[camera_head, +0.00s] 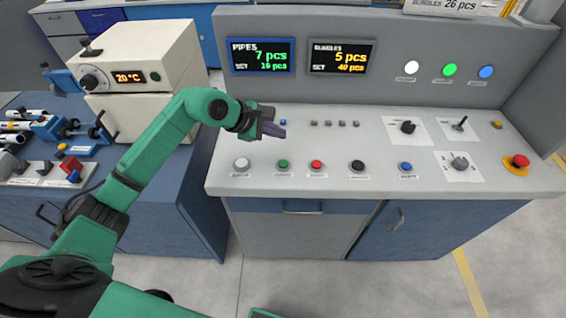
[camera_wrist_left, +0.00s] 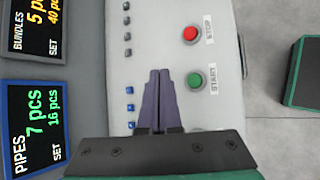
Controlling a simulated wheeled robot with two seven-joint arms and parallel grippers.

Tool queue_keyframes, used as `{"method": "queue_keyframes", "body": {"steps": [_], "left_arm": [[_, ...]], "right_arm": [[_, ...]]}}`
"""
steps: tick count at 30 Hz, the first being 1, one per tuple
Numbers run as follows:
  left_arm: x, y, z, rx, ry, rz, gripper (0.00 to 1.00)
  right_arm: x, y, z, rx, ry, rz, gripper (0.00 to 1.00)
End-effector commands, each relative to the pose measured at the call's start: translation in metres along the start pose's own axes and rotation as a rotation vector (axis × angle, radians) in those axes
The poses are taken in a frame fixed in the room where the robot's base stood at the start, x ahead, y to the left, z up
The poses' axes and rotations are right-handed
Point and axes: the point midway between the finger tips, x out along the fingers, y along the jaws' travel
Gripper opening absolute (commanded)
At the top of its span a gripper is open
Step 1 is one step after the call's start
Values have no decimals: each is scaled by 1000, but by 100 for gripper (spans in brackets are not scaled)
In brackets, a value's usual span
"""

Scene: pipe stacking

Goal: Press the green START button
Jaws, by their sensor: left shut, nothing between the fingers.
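The green START button (camera_head: 283,164) sits on the light panel's front row, between a white button and the red STOP button (camera_head: 316,165). In the left wrist view the START button (camera_wrist_left: 195,80) has its label START beside it, and the STOP button (camera_wrist_left: 191,34) is above it. My left gripper (camera_head: 279,131) is shut and empty over the panel, behind the START button in the head view. In the wrist view its purple fingers (camera_wrist_left: 158,88) lie together, beside the START button. The gap to the panel is hard to judge. My right gripper is not in view.
The console (camera_head: 370,130) carries a black knob button (camera_head: 357,166), a blue button (camera_head: 405,167), levers and a red emergency stop (camera_head: 519,162). Displays read pipes 7 and bundles 5. A beige temperature unit (camera_head: 150,60) stands left, near my arm.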

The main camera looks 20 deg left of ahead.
Motion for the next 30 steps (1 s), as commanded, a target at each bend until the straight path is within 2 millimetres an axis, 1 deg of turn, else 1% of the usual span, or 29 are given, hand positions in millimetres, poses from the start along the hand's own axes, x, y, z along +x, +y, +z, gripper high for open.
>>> {"method": "queue_keyframes", "body": {"steps": [7,11,22,24,27,30], "left_arm": [[2,-2,0,-3,-5,0,0],[10,-8,-5,-4,-6,-1,0],[48,-36,-32,-6,-9,-1,0],[57,-42,-39,-3,-6,0,0],[62,-45,-42,-3,-6,1,0],[63,-46,-43,-4,-7,1,0]], "right_arm": [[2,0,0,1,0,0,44],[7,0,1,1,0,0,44],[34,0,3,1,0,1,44],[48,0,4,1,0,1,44],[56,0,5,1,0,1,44],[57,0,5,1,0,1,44]]}}
